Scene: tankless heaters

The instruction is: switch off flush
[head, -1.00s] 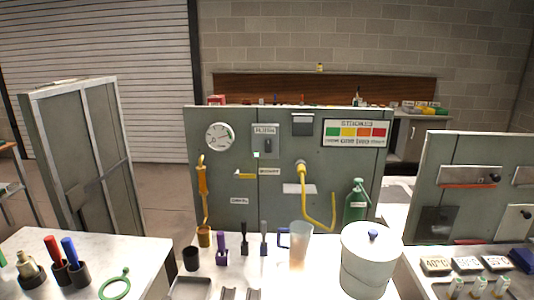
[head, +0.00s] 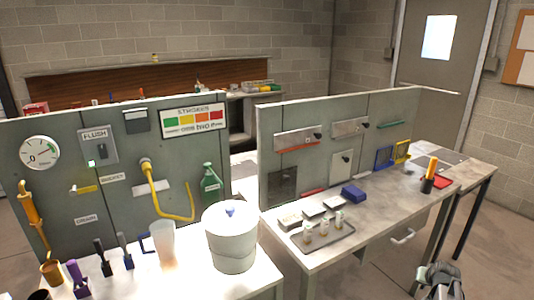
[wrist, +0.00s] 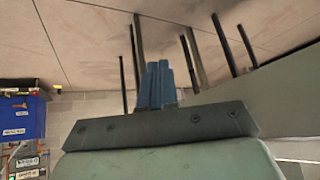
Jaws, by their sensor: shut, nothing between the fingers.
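The flush switch (head: 101,150) is a grey box with a small rocker, mounted on the left grey-green panel (head: 60,150) in the head view. A FLUSH label (head: 95,134) sits on it, and a small green light (head: 91,163) glows at its lower left. The rocker is too small to tell its position surely. My gripper (wrist: 157,66) shows in the wrist view with its blue fingers shut together and nothing between them. It is far from the switch, which the wrist view does not show.
A round gauge (head: 39,153) and a yellow hose (head: 155,185) flank the switch on the panel. A white bucket (head: 231,245) and a clear jug (head: 163,240) stand below on the bench. A second panel (head: 350,120) stands to the right.

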